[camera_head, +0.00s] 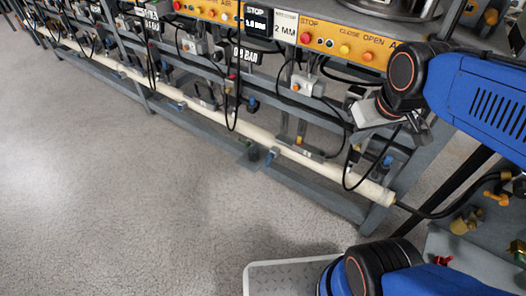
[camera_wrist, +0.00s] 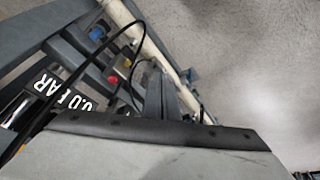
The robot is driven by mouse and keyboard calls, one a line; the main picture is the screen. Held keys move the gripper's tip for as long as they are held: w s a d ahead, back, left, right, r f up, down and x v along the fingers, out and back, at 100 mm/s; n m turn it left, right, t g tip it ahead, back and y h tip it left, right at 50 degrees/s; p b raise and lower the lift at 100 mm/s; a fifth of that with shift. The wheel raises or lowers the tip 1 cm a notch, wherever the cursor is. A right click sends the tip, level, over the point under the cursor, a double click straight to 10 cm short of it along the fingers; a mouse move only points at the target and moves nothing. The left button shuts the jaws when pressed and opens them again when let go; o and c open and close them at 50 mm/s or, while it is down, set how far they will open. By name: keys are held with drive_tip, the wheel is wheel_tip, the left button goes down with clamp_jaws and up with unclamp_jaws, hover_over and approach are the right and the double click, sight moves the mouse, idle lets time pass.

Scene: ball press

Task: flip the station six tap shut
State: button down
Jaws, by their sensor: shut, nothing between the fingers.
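My gripper (camera_head: 372,118) hangs at the right end of the station row in the head view, in front of the lower frame. It is shut and empty; its fingertips are hard to make out there. The wrist view is filled at the bottom by my grey gripper body (camera_wrist: 150,145). A small blue fitting (camera_head: 387,161) sits just below my gripper, near the pipe's end. In the wrist view a blue knob (camera_wrist: 97,33) shows beyond the gripper, apart from it. No station number is readable, so I cannot tell which fitting is the station six tap or how its handle stands.
A long pale pipe (camera_head: 310,163) runs low along the stations, with another blue fitting (camera_head: 271,155) on it. Black hoses loop in front of the frame. A yellow button panel (camera_head: 345,48) is above. A pressure label (camera_wrist: 60,94) reads 0.0 BAR. The grey floor (camera_head: 120,190) is clear.

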drive_tip(key=w+a+f+n+g, duration=0.1)
drive_tip(key=w+a, duration=0.1)
drive_tip(key=w, duration=0.3)
drive_tip(key=w+a+f+n, duration=0.1)
drive_tip(key=w+a+n, duration=0.1)
drive_tip(key=w+a, duration=0.15)
drive_tip(key=n+g, duration=0.3)
drive_tip(key=n, duration=0.5)
hover_over(269, 161)
drive_tip(key=w+a, duration=0.3)
drive_tip(key=a, duration=0.3)
wheel_tip(269, 161, down, 22)
drive_tip(key=s+d+f, duration=0.1)
drive_tip(key=d+f, duration=0.2)
drive_tip(key=f, duration=0.8)
drive_tip(key=shift+s+d, duration=0.15)
drive_tip(key=shift+d, duration=0.25)
drive_tip(key=shift+d+f, duration=0.1)
drive_tip(key=shift+f, duration=0.05)
